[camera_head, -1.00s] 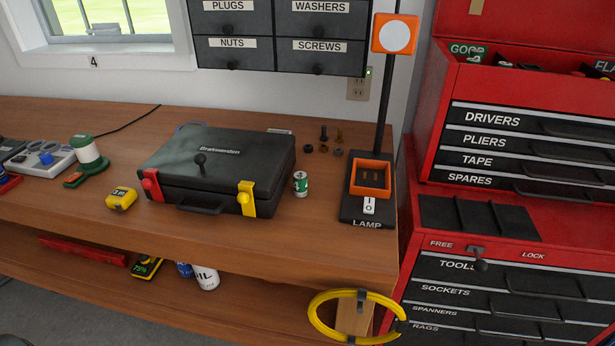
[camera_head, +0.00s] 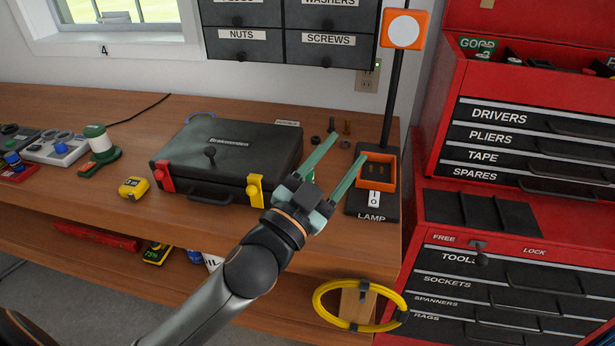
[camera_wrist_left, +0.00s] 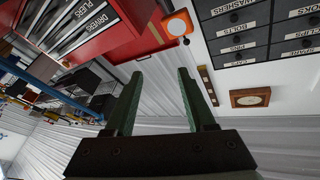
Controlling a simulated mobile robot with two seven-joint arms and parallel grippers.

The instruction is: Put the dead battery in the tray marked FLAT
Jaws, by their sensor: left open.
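My left gripper (camera_head: 350,147) is open and empty, reaching over the bench between the black case and the lamp. In the left wrist view its two green fingers (camera_wrist_left: 160,78) are apart with nothing between them. The lamp's orange battery holder (camera_head: 391,173) shows dark contacts and no battery. The tray marked FLAT is at the right edge on top of the red tool chest; only part of its label (camera_head: 611,63) shows. My right gripper is not in view.
The tray marked GOOD (camera_head: 477,44) holds several items on the chest (camera_head: 445,130). The black case (camera_head: 235,150) with red and yellow latches lies left of my gripper. Loose bolts and nuts stand behind it. The lamp post (camera_head: 392,105) rises close on the right.

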